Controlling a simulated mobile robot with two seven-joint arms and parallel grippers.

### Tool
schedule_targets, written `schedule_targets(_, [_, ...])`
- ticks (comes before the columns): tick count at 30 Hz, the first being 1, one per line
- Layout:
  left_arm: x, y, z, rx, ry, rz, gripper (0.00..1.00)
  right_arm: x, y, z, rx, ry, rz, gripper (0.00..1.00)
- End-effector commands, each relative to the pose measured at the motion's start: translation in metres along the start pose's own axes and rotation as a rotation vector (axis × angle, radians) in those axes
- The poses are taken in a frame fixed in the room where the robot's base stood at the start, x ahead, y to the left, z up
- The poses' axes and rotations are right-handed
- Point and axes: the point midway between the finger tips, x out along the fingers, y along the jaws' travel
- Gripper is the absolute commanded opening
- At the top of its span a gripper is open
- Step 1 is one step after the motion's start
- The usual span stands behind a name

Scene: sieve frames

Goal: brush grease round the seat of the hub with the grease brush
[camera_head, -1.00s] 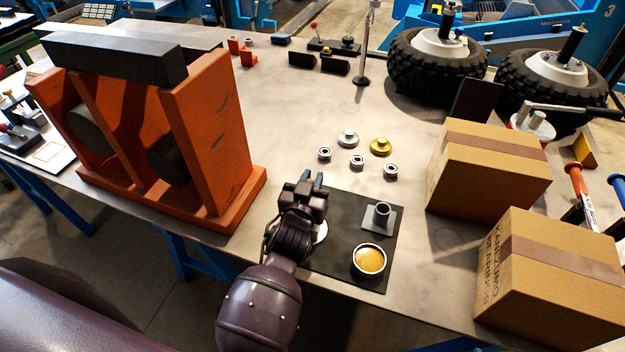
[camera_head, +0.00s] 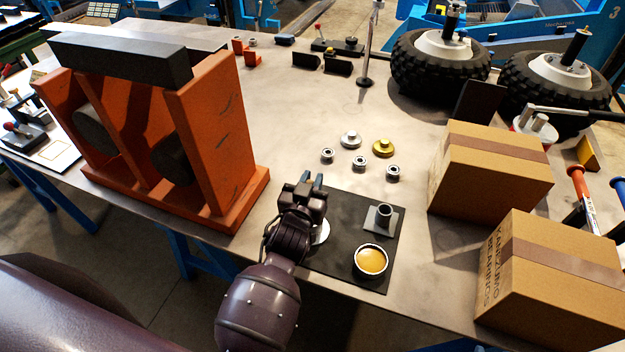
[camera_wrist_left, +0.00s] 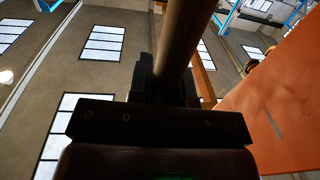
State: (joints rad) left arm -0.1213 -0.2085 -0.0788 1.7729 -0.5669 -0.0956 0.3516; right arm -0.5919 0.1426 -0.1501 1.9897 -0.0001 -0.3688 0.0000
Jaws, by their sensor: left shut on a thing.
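My left gripper (camera_head: 310,186) is over the left part of a dark mat at the table's front edge. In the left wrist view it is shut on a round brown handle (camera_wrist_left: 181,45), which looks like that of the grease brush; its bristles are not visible. A round pot of amber grease (camera_head: 371,261) stands at the mat's front right. A grey square plate with an upright tube (camera_head: 382,219) is behind it. A pale disc (camera_head: 322,231) lies beside my left gripper, partly hidden by it; I cannot tell whether this is the hub. My right gripper is out of view.
A tall orange stand (camera_head: 215,140) rises left of my arm. Two cardboard boxes (camera_head: 490,170) stand to the right. A silver flanged part (camera_head: 350,139), a gold one (camera_head: 383,147) and small rings (camera_head: 393,173) lie behind the mat (camera_head: 345,271).

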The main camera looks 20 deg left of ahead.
Motion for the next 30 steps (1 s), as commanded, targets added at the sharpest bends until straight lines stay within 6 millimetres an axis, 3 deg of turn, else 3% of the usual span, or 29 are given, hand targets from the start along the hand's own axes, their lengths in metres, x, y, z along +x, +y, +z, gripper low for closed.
schedule_targets(15, [-0.004, -0.002, 0.002, 0.001, -0.006, -0.002, 0.0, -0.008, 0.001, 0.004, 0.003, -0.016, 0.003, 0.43])
schedule_targets(30, [-0.008, -0.001, 0.0, 0.0, -0.004, -0.001, 0.0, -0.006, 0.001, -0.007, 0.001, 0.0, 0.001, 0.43])
